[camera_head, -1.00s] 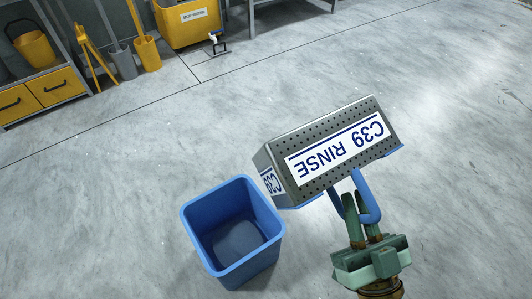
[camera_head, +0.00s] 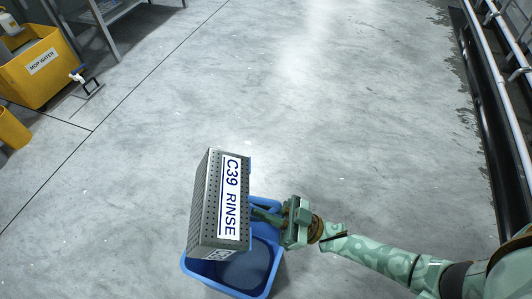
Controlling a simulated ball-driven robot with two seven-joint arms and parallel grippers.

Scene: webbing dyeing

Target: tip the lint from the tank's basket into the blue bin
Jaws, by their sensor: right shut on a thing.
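The tank's basket (camera_head: 207,200) is a grey perforated metal box with a white label reading "C39 RINSE". My right gripper (camera_head: 268,215) is shut on its blue handle (camera_head: 264,203). The basket is tilted and hangs over the left part of the blue bin (camera_head: 262,287), hiding part of its rim. The visible part of the bin's inside looks dark blue, and I see no lint there. The inside of the basket is turned away from view, so I cannot tell whether lint is in it. My left gripper is not in view.
A yellow mop water tub (camera_head: 38,66) with a tap stands at the upper left by a grey metal rack (camera_head: 103,22). A dark channel with pale rails (camera_head: 505,95) runs along the right. The grey floor between is clear.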

